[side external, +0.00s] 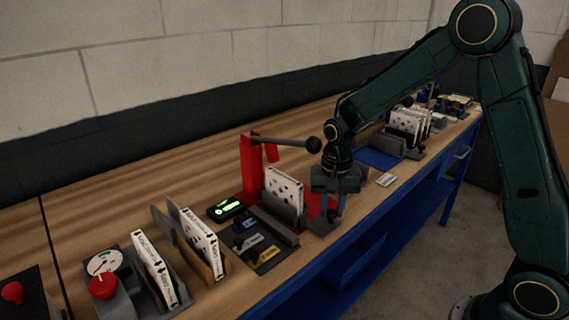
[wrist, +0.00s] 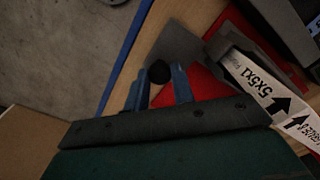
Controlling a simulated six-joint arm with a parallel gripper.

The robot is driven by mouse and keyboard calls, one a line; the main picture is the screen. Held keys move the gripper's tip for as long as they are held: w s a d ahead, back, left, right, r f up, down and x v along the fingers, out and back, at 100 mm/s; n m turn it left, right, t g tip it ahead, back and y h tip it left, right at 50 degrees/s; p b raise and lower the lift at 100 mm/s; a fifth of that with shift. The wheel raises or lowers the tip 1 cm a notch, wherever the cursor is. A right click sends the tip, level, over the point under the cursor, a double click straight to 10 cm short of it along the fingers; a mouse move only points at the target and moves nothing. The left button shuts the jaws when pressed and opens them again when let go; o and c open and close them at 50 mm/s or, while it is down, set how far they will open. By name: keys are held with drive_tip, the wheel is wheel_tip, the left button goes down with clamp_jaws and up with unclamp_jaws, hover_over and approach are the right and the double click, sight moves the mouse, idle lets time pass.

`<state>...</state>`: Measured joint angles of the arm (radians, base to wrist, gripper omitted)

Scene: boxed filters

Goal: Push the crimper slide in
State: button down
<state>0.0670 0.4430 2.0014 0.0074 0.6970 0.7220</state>
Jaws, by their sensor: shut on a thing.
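The red crimper (side external: 250,168) stands on the bench, its lever (side external: 285,141) reaching right to a dark ball. A white filter box (side external: 287,186) stands upright in a grey holder (side external: 275,212) beside it; its printed edge also shows in the wrist view (wrist: 250,75). My gripper (side external: 334,212) is low at the crimper's front right. In the wrist view, its two blue fingers (wrist: 159,88) are shut on a round black knob (wrist: 159,71), which I take as the slide's knob. A grey plate (wrist: 170,44) and red part (wrist: 198,88) lie beneath. How far the slide sits in is unclear.
A small tray of labelled pieces (side external: 259,250) and a lit green display (side external: 226,208) are left of the crimper. More boxed filters (side external: 203,242) stand further left. A blue mat (side external: 379,158) lies behind my gripper. The bench's blue front edge (wrist: 128,55) is close.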

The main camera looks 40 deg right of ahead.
drive_tip(key=shift+a, duration=0.25)
drive_tip(key=c, duration=1.2)
unclamp_jaws()
drive_tip(key=shift+o, duration=0.2)
drive_tip(key=shift+d, duration=0.25)
drive_tip(key=shift+d, duration=0.9)
drive_tip(key=d, duration=0.8)
wheel_tip(320, 180, up, 14)
drive_tip(key=s+a+r+n+t, duration=0.2)
drive_tip(key=s+a+r, duration=0.15)
drive_tip(key=s, duration=0.25)
drive_tip(key=s+a+r+n+t, duration=0.1)
drive_tip(key=s+a+r+n, duration=0.2)
drive_tip(key=s+a, duration=0.25)
drive_tip(key=s+a+f+n+t, duration=0.1)
drive_tip(key=s+a+n+t, duration=0.1)
drive_tip(key=s, duration=0.9)
drive_tip(key=shift+a+f+n+t, duration=0.3)
drive_tip(key=shift+a+f+n, duration=0.1)
drive_tip(key=shift+a+n, duration=0.55)
